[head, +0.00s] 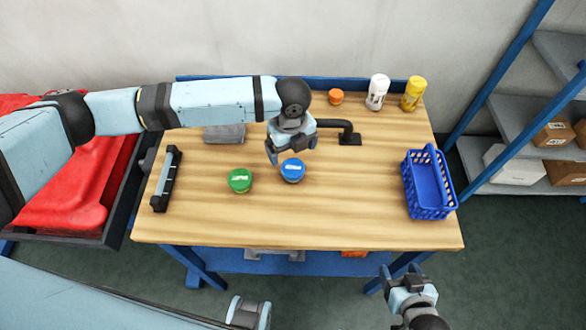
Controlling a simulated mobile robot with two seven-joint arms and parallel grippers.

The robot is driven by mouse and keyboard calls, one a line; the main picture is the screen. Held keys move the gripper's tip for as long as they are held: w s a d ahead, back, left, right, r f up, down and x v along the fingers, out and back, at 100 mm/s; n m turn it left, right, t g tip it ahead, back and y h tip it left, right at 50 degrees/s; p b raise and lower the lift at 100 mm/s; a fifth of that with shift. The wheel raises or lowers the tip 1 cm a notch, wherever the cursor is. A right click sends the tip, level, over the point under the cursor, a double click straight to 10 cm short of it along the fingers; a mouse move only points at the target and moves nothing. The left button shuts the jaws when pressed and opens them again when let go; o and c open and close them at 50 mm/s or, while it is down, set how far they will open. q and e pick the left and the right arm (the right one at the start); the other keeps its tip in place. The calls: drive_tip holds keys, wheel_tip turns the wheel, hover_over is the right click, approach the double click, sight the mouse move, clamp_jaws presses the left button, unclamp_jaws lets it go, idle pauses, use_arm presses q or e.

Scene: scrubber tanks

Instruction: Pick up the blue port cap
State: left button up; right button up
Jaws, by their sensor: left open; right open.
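The blue port cap (292,171) is a round blue disc with a pale label, lying on the wooden table just right of the green cap (240,180). My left gripper (288,155) is open and reaches over the table from the left, just above and behind the blue cap. Its fingers overlap the cap's far edge in the picture; whether they touch it I cannot tell. My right gripper (403,287) is open and empty, in front of the table at the lower right.
The wooden table (340,215) is clear at the front. A blue basket (430,187) stands at the right, a black bar (166,180) at the left. A black bent handle (345,132), an orange cap (336,97), a white bottle (377,92) and a yellow bottle (413,94) are behind.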

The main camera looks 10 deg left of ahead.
sight(292, 166)
use_arm(q)
drive_tip(key=shift+f, duration=0.95)
drive_tip(key=shift+s+d+f+p, duration=0.1)
drive_tip(key=shift+s+f+p, duration=0.1)
drive_tip(key=shift+f, duration=1.2)
drive_tip(key=shift+s+d+f+p, duration=0.1)
drive_tip(key=shift+s+f+p, duration=0.1)
drive_tip(key=shift+f, duration=1.15)
drive_tip(key=shift+c, duration=0.3)
drive_tip(key=c, duration=0.9)
